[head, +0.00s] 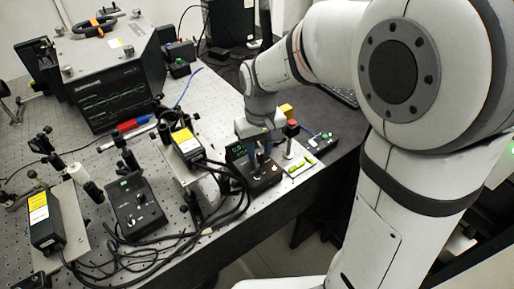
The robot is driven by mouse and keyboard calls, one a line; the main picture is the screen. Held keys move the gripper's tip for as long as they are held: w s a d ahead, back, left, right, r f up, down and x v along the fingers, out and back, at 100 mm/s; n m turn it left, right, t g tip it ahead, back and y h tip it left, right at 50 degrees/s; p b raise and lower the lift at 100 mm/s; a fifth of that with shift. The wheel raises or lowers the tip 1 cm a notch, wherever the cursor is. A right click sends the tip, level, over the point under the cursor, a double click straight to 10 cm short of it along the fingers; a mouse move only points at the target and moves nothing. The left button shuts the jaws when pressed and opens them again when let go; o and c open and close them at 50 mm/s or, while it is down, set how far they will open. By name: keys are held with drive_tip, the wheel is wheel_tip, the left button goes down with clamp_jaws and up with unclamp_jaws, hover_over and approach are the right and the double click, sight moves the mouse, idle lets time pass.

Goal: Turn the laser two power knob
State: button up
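My gripper (261,160) points down over a black control box (264,184) near the bench's right edge. Its two bluish fingers show a gap between them, and the tips are at or just above the box's top. The box has a green display and small pale controls. I cannot tell if the fingers touch a knob or have one between them. A second black control box (137,209) with small knobs and a green light lies further left. No label for laser two is readable on either box.
Laser heads with yellow labels (187,143) (42,219) stand on plates. Black cables (215,214) loop in front of the boxes. A red-topped post (291,130) stands close right of my gripper. A large black instrument (115,82) and optic mounts crowd the perforated bench.

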clamp_jaws()
drive_tip(key=shift+a, duration=0.15)
drive_tip(key=shift+m, duration=3)
drive_tip(key=shift+o, duration=1.1)
unclamp_jaws()
